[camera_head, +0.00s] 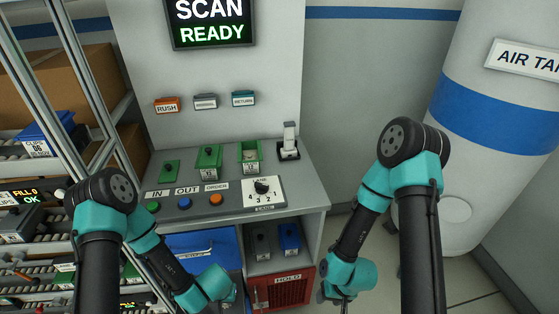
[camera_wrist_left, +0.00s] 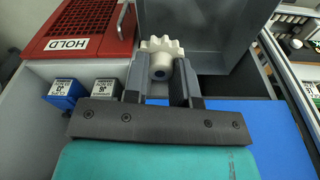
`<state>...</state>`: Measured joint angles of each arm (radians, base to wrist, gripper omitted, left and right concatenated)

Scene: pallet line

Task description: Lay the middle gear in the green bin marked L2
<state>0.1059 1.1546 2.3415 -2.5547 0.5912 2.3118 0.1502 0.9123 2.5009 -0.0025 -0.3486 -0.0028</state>
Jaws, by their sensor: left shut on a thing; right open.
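A white toothed gear (camera_wrist_left: 162,44) is between the fingers of my left gripper (camera_wrist_left: 160,75) in the left wrist view. That gripper is shut on it, and a dark hole shows in the gear's hub. The left gripper's tips cannot be made out in the head view. Three green bins stand on the grey console: one at left (camera_head: 170,172), one in the middle (camera_head: 208,158) and one at right (camera_head: 249,156). Their small labels are too small to read, so I cannot tell which is L2. My right gripper (camera_head: 344,301) is open at the bottom, right of the console.
A red HOLD crate (camera_head: 273,291) is low under the console, below a grey bin (camera_head: 262,243) and a blue bin (camera_head: 289,238). A grey open box (camera_wrist_left: 205,25) is beyond the gear. The dial panel (camera_head: 264,194) and buttons line the console front. A rack is at left.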

